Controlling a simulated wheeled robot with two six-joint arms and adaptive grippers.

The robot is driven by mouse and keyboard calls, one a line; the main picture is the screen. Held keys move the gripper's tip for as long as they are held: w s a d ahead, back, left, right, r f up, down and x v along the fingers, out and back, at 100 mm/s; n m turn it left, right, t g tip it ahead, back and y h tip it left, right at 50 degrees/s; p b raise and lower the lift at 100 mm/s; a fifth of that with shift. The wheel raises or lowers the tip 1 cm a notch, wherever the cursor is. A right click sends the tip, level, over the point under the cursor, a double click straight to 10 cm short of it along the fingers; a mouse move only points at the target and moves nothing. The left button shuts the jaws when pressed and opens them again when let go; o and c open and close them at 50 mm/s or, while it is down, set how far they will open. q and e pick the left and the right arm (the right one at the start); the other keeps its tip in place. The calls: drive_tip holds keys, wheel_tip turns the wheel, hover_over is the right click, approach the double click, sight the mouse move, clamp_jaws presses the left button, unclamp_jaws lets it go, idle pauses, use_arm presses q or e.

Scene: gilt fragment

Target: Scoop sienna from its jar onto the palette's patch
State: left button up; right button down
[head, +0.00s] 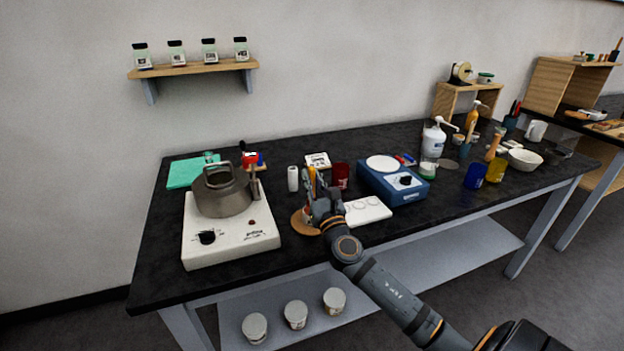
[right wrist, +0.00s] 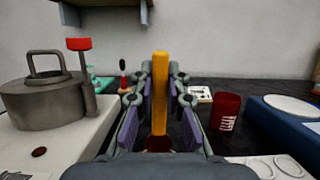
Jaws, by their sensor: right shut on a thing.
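My right gripper (head: 322,200) is over the front middle of the black table, shut on an upright yellow-handled tool (right wrist: 160,90). The tool's lower end is mostly hidden; something dark red shows low between the fingers in the right wrist view. A round brown wooden piece (head: 302,224), perhaps the palette, lies partly hidden under the gripper. A white tray with round wells (head: 372,212) lies just right of it. A dark red cup (head: 340,172) with a white label stands behind the gripper. I cannot tell which container is the sienna jar. My left gripper is out of view.
A grey kettle (head: 222,192) sits on a white hotplate (head: 206,256) at left. A blue device with a white disc (head: 412,188) stands right. Bottles, cups and bowls crowd the far right. Several lidded jars (head: 143,55) are on the wall shelf (head: 192,69).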

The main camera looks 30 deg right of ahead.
sight(312, 168)
wheel_tip(312, 168, up, 6)
drive_tip(key=p, duration=0.4)
drive_tip(key=shift+f+p, duration=0.15)
drive_tip(key=shift+p, duration=0.2)
drive_tip(key=shift+f, duration=0.1)
drive_tip(key=shift+f, duration=0.1)
wheel_tip(312, 168, down, 7)
drive_tip(key=b, duration=0.7)
